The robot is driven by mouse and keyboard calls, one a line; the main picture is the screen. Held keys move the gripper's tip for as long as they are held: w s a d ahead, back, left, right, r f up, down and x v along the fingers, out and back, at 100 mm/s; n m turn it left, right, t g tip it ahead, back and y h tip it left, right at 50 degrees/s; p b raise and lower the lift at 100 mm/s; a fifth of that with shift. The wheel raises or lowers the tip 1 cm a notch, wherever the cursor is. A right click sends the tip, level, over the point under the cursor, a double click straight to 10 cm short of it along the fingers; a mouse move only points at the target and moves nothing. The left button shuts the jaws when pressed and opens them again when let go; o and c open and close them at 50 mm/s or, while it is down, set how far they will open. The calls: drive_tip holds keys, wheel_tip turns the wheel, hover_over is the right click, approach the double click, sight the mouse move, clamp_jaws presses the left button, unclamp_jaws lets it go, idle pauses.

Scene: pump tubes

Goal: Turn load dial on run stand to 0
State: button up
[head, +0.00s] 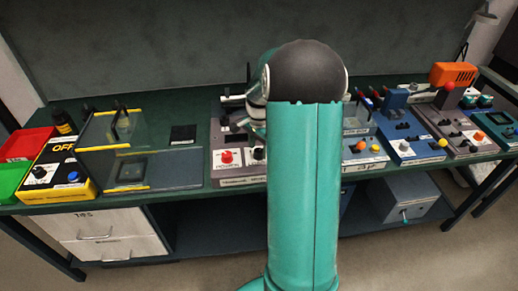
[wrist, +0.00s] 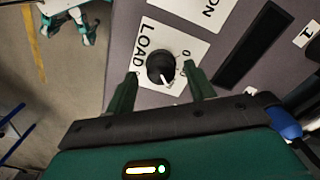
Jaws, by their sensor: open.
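The load dial (wrist: 158,66) is a round black knob with a white pointer on a white plate marked LOAD. In the wrist view the pointer faces the lower right, and a 0 mark is at the plate's upper right. My gripper (wrist: 161,72) is open, its two green fingers on either side of the dial. I cannot tell whether they touch it. In the head view the grey run stand (head: 236,183) is partly hidden behind my teal arm, and the gripper itself is mostly hidden.
A red knob (head: 226,156) marked POWER sits on the stand's front. A clear hinged cover (head: 178,165) and a yellow-black OFF box (head: 58,178) stand to the left. A blue device (head: 412,148) and an orange-topped unit (head: 453,74) stand to the right.

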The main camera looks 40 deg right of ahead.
drive_tip(key=shift+f, duration=0.6)
drive_tip(key=shift+w, duration=0.1)
drive_tip(key=shift+c, duration=0.2)
drive_tip(key=c, duration=0.9)
drive_tip(key=shift+c, duration=0.2)
